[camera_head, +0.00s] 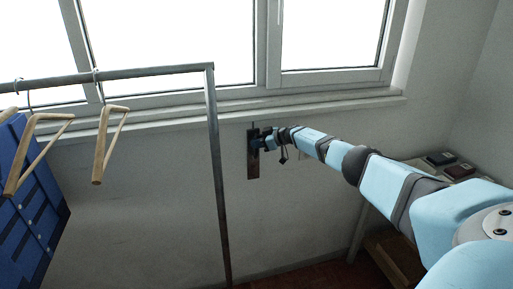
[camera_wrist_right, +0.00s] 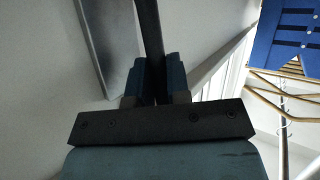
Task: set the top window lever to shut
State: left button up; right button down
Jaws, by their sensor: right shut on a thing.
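A narrow dark metal plate (camera_head: 252,166) is fixed upright on the wall below the window sill. It shows as a grey strip (camera_wrist_right: 104,45) in the right wrist view. My right gripper (camera_head: 262,142) is at the upper part of this plate. In the right wrist view its blue fingers (camera_wrist_right: 156,82) are shut on a dark bar, the lever (camera_wrist_right: 150,35), which runs from between them to the top edge of the picture. The fingers hide the lever's near end. The lever's exact angle is hard to tell in the head view. My left gripper is not in view.
A metal clothes rail (camera_head: 217,170) stands left of the plate, with wooden hangers (camera_head: 112,140) and a blue garment (camera_head: 28,205). The window (camera_head: 190,45) and its sill (camera_head: 180,118) are above. A small table (camera_head: 450,170) with dark boxes stands at the right.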

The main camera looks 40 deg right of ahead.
jog(key=shift+w+d+r+m+g, duration=0.2)
jog(key=shift+w+r+m+g, duration=0.1)
jog(key=shift+w+g, duration=0.15)
jog(key=c, duration=1.1)
grip_release()
jog(key=shift+w+f, duration=0.1)
